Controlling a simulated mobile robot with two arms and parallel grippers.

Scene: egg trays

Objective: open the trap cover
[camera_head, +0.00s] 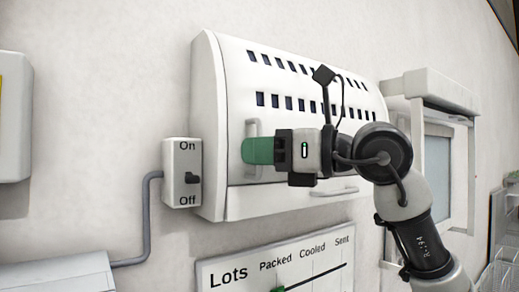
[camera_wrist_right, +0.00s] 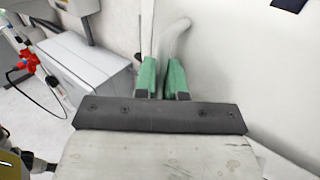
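The trap cover (camera_head: 222,112) is a white, sloped box front with rows of dark vent slots, mounted on the wall and lying flat against its housing. A pale vertical handle (camera_head: 253,126) is on its left part. My right gripper (camera_head: 257,151) is at this handle, its green fingers overlapping its middle. In the right wrist view, the handle (camera_wrist_right: 172,42) runs down between the two green fingertips (camera_wrist_right: 163,80), which sit close on both sides of it. The contact itself is partly hidden. My left gripper is in neither view.
An On/Off switch box (camera_head: 182,173) with a grey conduit is on the wall just left of the cover. A Lots board (camera_head: 215,277) hangs below. A white-framed window-like unit (camera_head: 440,140) is at right, behind my right arm. A white cabinet (camera_wrist_right: 85,65) shows in the wrist view.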

